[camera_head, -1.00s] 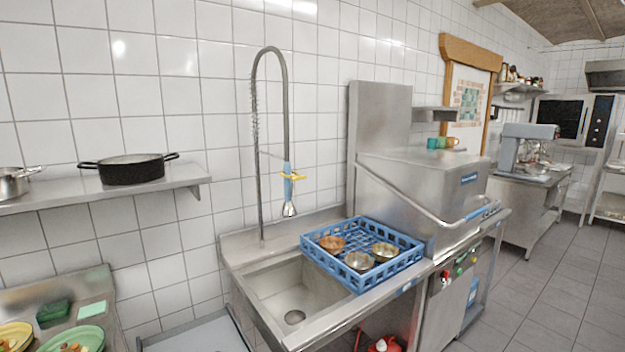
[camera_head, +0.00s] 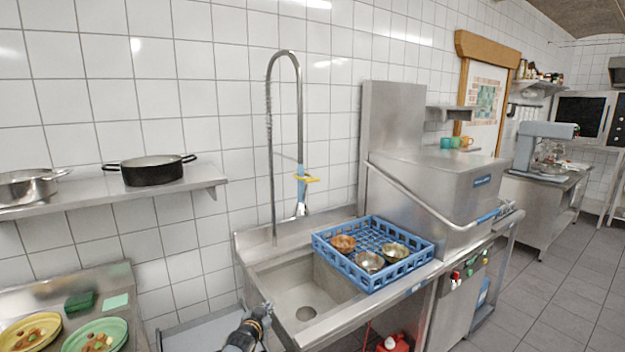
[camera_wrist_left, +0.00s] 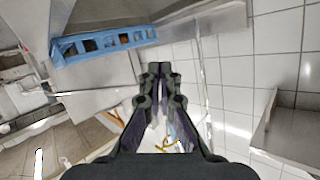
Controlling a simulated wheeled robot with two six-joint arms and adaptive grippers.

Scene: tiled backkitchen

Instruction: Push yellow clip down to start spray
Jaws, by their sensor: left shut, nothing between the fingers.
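The yellow clip (camera_head: 306,179) sits on the blue handle of the hanging spray hose (camera_head: 299,180), above the back edge of the sink. The spray head (camera_head: 300,210) points down. My left gripper (camera_head: 266,308) is low at the front left edge of the sink, below and well apart from the clip. Its fingers are shut and empty in the left wrist view (camera_wrist_left: 158,70). A small yellow piece shows partly behind the fingers there; I cannot tell for certain that it is the clip. My right gripper is in neither view.
A blue rack (camera_head: 373,286) with metal bowls stands right of the sink basin (camera_head: 290,284). A steel dishwasher (camera_head: 440,190) is behind it on the right. A wall shelf (camera_head: 200,183) with a black pot (camera_head: 152,173) is on the left. Air around the spray is clear.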

